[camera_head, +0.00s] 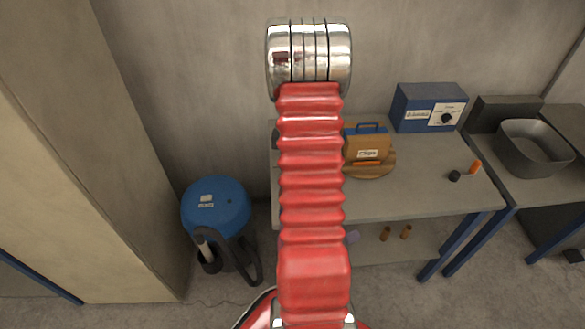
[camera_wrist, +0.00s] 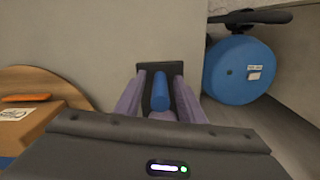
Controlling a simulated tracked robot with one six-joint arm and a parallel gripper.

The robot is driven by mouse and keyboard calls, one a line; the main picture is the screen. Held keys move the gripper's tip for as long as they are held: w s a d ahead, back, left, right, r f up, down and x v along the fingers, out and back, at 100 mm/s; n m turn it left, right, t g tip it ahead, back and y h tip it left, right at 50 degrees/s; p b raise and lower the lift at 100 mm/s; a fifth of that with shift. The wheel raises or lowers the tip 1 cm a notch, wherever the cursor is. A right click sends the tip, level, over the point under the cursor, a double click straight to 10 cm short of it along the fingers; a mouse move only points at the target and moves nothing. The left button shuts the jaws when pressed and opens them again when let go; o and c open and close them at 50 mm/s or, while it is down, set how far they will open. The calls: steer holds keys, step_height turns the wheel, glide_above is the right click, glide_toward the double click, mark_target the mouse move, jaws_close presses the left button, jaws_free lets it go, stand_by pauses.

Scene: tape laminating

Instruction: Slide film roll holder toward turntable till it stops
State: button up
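The film roll holder (camera_wrist: 160,69) shows in the wrist view as a dark base with an upright blue roll (camera_wrist: 160,92) on it, near the edge of the table. My gripper (camera_wrist: 160,80) is open, with its two purple fingers apart on either side of the roll. I cannot tell whether either finger touches the holder. The turntable (camera_wrist: 52,79), a round wooden disc, is at the left of the wrist view with a brown case on it. The turntable (camera_head: 378,171) also shows right of my red arm in the head view, where my arm hides the gripper and the roll.
A blue control box (camera_head: 429,108) with a dial stands at the back of the table (camera_head: 425,190). A small orange-handled crank (camera_head: 467,171) lies near the right edge. A blue drum (camera_head: 215,205) stands on the floor left of the table.

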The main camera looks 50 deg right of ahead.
steer(key=shift+c, duration=0.2)
jaws_close()
stand_by(0.3)
steer(key=s+d, duration=0.6)
steer(key=shift+s, duration=0.35)
steer(key=shift+c, duration=1.2)
jaws_free()
steer(key=shift+s+d, duration=0.1)
steer(key=shift+o, duration=1.4)
